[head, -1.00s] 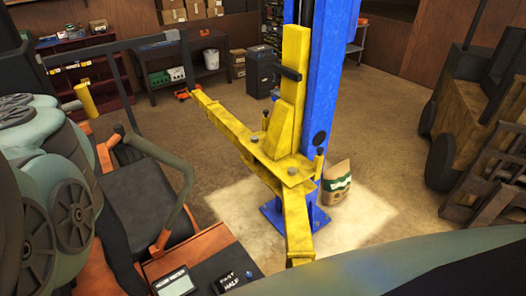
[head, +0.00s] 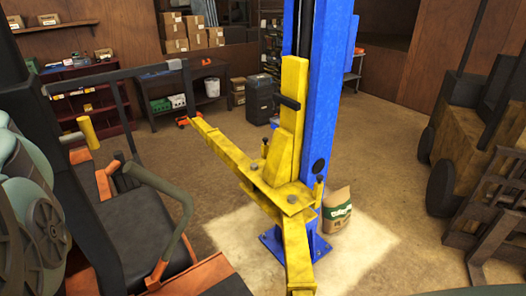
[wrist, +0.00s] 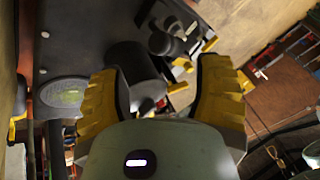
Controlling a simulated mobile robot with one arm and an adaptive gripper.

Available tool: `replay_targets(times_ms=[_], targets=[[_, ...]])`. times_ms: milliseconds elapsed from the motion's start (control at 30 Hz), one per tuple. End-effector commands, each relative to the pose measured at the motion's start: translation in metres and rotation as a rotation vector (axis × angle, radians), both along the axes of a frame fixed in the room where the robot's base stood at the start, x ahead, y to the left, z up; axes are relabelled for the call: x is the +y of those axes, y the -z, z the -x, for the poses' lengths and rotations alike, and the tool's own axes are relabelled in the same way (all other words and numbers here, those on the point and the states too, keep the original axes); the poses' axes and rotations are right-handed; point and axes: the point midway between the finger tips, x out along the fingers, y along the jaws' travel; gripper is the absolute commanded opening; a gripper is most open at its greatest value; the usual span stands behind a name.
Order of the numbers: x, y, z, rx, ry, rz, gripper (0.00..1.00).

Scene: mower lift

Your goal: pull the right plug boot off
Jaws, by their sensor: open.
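I cannot make out a plug boot for certain in either view. In the wrist view my gripper (wrist: 160,68) has its two yellow ribbed fingers spread wide. A dark rounded cylinder (wrist: 134,68) shows between and beyond them, nearer the left finger; I cannot tell what it is or whether it touches. The mower shows in the head view at lower left, with its black seat (head: 150,211), orange body and a bent lever (head: 172,195). My gripper is outside the head view, where my grey-green arm fills the left edge.
A blue lift post (head: 325,120) with yellow arms (head: 285,190) stands mid-view. A paper sack (head: 336,212) sits beside its base. A forklift-like machine (head: 465,150) stands at right. Shelves and a workbench (head: 180,85) line the back. Floor between post and forklift is clear.

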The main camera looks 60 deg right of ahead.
Motion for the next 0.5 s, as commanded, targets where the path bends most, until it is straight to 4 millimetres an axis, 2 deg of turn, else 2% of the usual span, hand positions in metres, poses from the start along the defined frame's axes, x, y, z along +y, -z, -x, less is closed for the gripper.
replay_targets(times_ms=[33, 500], targets=[[0.001, -0.006, -0.003, -0.004, -0.005, -0.001, 0.65], [-0.003, -0.027, -0.015, -0.003, -0.004, -0.002, 0.65]])
